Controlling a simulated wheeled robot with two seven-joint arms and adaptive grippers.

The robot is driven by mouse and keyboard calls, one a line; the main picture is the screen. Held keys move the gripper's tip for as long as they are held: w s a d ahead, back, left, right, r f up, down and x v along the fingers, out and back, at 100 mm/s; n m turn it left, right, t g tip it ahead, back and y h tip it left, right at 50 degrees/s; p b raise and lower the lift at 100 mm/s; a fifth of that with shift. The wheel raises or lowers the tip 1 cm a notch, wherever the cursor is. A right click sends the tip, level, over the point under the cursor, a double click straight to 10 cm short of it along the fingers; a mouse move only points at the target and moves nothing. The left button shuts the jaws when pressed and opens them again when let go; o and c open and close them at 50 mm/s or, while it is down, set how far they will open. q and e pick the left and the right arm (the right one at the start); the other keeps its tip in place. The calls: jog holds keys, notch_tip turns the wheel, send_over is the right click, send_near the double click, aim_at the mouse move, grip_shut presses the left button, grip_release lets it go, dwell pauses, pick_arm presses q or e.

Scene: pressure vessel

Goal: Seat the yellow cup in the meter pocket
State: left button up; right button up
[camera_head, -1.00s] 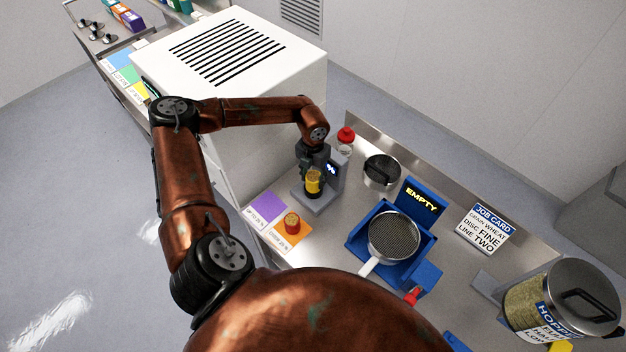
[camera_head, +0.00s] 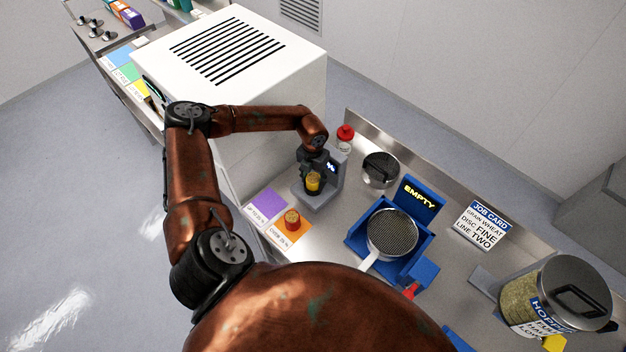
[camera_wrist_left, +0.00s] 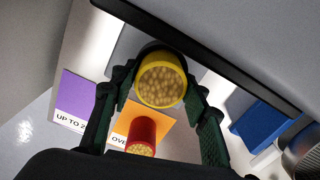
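The yellow cup (camera_head: 313,183) is at the grey meter (camera_head: 333,172), over its base. In the left wrist view the yellow cup (camera_wrist_left: 161,80) is full of pale round grains. My left gripper (camera_head: 312,172) is at the cup; in the wrist view its dark green fingers (camera_wrist_left: 158,100) stand on either side of the cup, with the lower finger parts spread wide. I cannot tell whether the pads press on it. The meter pocket is hidden by the cup and gripper, so how deep the cup sits does not show. My right gripper is not in view.
An orange-red cup (camera_head: 292,220) of grains stands on the orange card, beside a purple card (camera_head: 267,204). A red-capped bottle (camera_head: 345,136) and black-lidded pot (camera_head: 381,170) stand behind. A blue tray with a sieve (camera_head: 392,233) is to the right. A white cabinet (camera_head: 245,90) borders the left.

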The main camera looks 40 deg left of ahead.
aim_at(313, 179)
pick_arm(q)
jog(key=o, duration=0.3)
jog(key=shift+o, duration=0.2)
jog(key=shift+r, duration=0.2)
notch_tip(313, 179, up, 12)
jog(key=b, duration=0.2)
jog(key=shift+b, duration=0.4)
